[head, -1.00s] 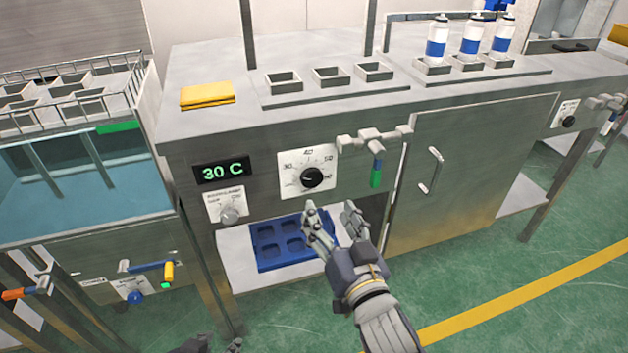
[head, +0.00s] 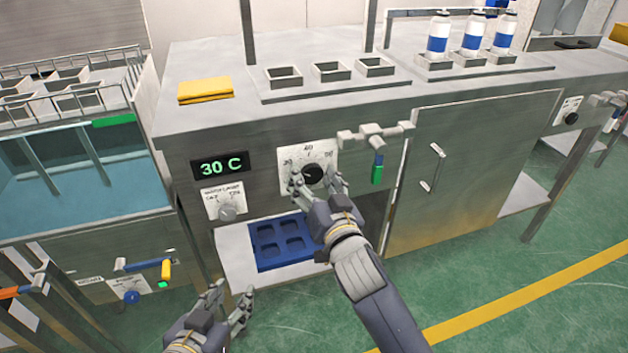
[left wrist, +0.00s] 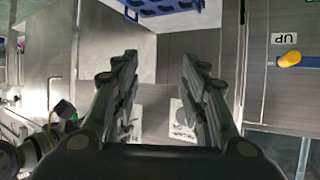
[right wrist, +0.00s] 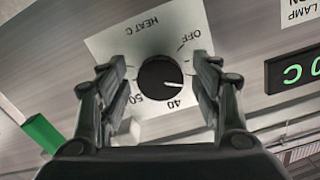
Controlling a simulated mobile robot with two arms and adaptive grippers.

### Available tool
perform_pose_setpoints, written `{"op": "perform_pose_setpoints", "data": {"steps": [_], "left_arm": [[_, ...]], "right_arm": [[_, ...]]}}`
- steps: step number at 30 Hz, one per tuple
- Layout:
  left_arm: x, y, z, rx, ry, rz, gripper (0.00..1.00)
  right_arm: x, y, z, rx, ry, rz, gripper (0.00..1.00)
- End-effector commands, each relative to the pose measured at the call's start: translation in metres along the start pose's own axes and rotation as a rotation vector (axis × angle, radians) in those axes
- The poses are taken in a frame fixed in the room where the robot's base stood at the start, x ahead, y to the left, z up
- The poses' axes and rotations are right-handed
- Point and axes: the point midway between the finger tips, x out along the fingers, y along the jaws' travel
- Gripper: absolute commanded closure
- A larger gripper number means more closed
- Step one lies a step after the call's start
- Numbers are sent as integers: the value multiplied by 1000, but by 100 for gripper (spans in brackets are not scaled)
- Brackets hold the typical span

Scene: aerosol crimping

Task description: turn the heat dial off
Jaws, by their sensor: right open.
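The heat dial is a round black knob (head: 314,173) on a white scale plate (head: 308,152) on the cabinet front. In the right wrist view the knob (right wrist: 158,78) shows a white pointer mark toward the right, between the 40 and OFF labels. My right gripper (head: 315,184) is open, with one finger on each side of the knob; I cannot tell whether they touch it. My left gripper (head: 232,300) is open and empty, low in front of the cabinet at the lower left.
A green display (head: 220,167) reads 30 C left of the dial. A grey lamp knob (head: 227,213) sits below it. A blue tray (head: 258,256) lies on the shelf beneath.

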Motion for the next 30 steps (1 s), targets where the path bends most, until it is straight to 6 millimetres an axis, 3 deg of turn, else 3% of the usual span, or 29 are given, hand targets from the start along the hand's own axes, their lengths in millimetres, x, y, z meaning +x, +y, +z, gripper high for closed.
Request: {"op": "perform_pose_setpoints", "data": {"steps": [4, 10, 20, 26, 30], "left_arm": [[0, 0, 0, 0, 0, 0, 60], [0, 0, 0, 0, -2, 0, 60], [-1, 0, 4, 0, -24, 0, 60], [-10, -5, 33, -2, -167, -12, 60], [-25, -9, 63, -4, -322, -20, 60]], "right_arm": [[0, 0, 0, 0, 0, 0, 41], [0, 0, 0, 0, 0, 0, 85], [0, 0, -1, -12, 0, 0, 85], [0, 0, -2, -59, -1, 1, 85], [0, 0, -2, -115, -1, 1, 85]]}}
